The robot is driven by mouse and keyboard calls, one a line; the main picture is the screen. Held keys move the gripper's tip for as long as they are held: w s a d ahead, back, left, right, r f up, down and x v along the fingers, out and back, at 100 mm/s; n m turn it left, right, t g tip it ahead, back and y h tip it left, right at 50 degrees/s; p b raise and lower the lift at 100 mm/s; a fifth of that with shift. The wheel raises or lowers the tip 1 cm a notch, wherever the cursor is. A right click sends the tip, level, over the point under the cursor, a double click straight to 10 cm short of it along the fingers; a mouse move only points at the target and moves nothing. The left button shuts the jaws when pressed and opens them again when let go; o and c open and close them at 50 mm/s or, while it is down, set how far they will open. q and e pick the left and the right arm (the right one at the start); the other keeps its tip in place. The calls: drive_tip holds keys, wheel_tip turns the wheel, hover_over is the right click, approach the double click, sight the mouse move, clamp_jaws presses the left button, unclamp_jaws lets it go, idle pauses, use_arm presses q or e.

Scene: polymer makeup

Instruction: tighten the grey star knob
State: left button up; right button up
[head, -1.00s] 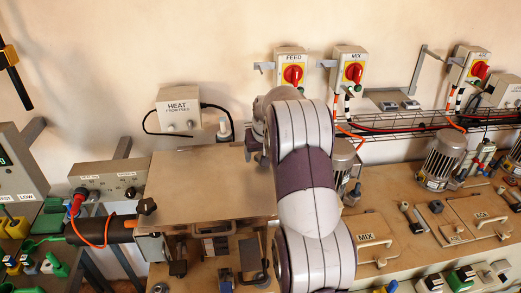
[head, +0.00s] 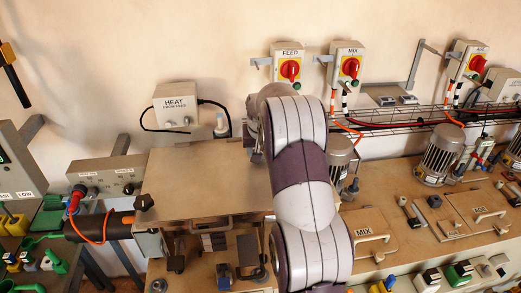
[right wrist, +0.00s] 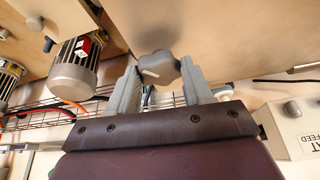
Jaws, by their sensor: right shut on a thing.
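The grey star knob (right wrist: 158,67) is at the edge of the tan metal lid in the right wrist view. My right gripper (right wrist: 160,78) has one finger on each side of the knob and is shut on it. In the head view my right arm reaches over the right part of the lid (head: 195,180). Its gripper (head: 252,132) is at the lid's far right corner, and the knob cannot be made out there behind the arm. My left gripper is not in view.
A black knob (head: 145,202) is at the lid's near left corner. The HEAT box (head: 176,106) is on the wall behind. Motors (head: 440,155), a wire cable tray (head: 400,122) and lidded hatches (head: 367,232) lie right of my arm. The lid's left part is clear.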

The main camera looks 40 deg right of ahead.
drive_tip(key=m+b, duration=0.1)
drive_tip(key=m, duration=0.2)
drive_tip(key=shift+w+g+h, duration=0.15)
drive_tip(key=shift+g+h, duration=0.25)
drive_tip(key=shift+w+a+m+g+h+b, duration=0.1)
drive_tip(key=shift+m+g+h+b, duration=0.25)
drive_tip(key=shift+m+b, duration=0.65)
drive_tip(key=shift+m, duration=0.4)
drive_tip(key=o, duration=1)
drive_tip(key=shift+o, duration=0.2)
